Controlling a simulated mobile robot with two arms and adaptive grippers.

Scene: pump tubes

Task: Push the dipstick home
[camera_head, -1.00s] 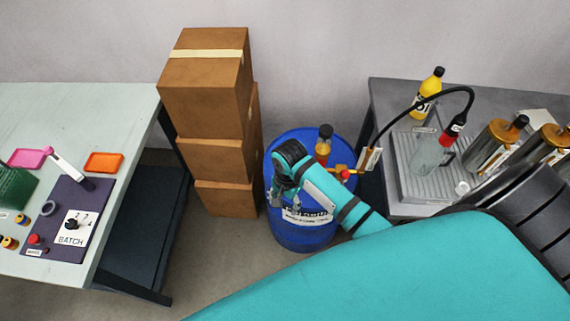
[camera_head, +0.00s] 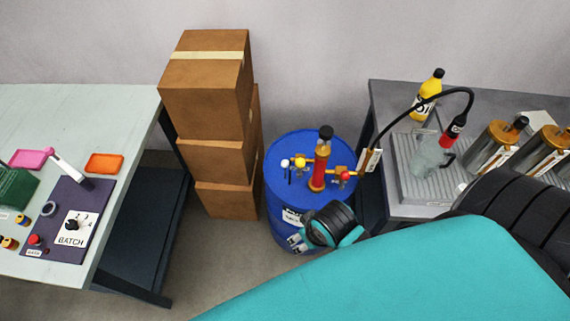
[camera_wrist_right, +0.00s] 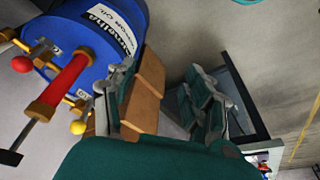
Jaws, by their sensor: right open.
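The blue drum (camera_head: 310,147) stands between two tables, with a red pump tube (camera_head: 320,176) upright on its lid. White and yellow balls (camera_head: 300,163) and a red ball (camera_head: 345,176) sit around the tube. I cannot tell which of these is the dipstick's knob. The right wrist view also shows the red tube (camera_wrist_right: 66,83), a yellow ball (camera_wrist_right: 78,127) and a red ball (camera_wrist_right: 22,64). My right gripper (camera_wrist_right: 160,70) is open and empty there, beside the drum. In the head view it is at the drum's front, partly hidden by its wrist. My left gripper is not in view.
Stacked cardboard boxes (camera_head: 205,95) stand left of the drum. The left table (camera_head: 60,110) holds trays and a dark BATCH board (camera_head: 60,215). The right table (camera_head: 385,95) holds bottles, a glass jug (camera_head: 428,157) and metal cylinders. A black hose (camera_head: 430,93) arches toward the drum.

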